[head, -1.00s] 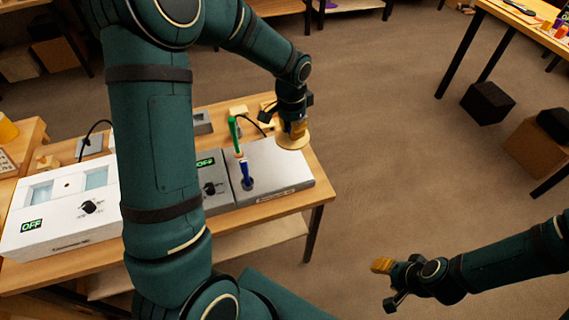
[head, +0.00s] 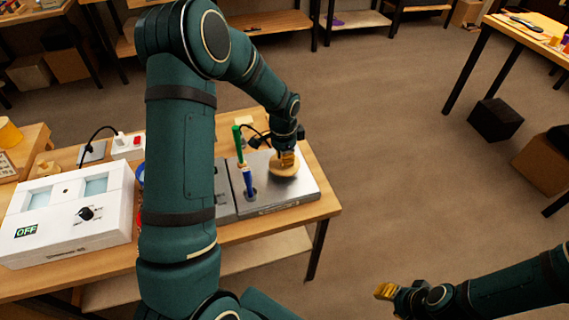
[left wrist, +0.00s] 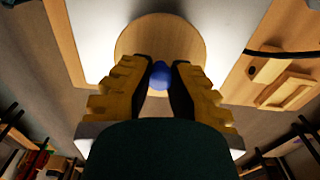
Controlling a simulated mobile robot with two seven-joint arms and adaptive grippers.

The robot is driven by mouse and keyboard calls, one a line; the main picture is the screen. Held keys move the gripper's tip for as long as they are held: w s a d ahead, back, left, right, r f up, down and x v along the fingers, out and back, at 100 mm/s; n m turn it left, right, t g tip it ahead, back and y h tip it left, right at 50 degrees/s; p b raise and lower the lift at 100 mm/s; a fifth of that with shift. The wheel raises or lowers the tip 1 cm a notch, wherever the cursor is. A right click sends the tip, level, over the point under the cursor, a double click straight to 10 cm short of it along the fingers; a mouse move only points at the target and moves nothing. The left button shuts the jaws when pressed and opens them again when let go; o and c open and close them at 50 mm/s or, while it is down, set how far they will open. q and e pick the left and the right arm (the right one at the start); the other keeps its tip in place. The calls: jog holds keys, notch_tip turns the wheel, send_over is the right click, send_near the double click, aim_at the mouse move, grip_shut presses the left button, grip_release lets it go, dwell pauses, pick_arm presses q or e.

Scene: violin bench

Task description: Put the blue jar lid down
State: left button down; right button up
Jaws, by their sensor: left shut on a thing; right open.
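The blue jar lid (head: 283,169) is a tan round disc with a blue knob (left wrist: 160,73), seen from above in the left wrist view. My left gripper (head: 287,158) is shut on the knob, with the yellow fingers on both sides of it in the left wrist view (left wrist: 160,80). The disc is over the top of the grey metal box (head: 264,197), towards its back. I cannot tell whether it touches the box. My right gripper (head: 384,291) is open and empty, over the floor at the lower right.
A green-handled tool (head: 238,143) and a blue-handled one (head: 247,180) stand upright just left of the lid. A white box marked OFF (head: 65,215) stands at the bench's left. Wooden blocks (left wrist: 280,80) and a black cable (left wrist: 285,53) lie nearby. The metal box's front right is clear.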

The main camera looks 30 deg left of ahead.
pick_arm(q)
notch_tip(320, 180, down, 3)
jog(key=shift+r, duration=0.15)
jog(key=c, duration=1.1)
grip_release()
jog(key=shift+o, duration=0.2)
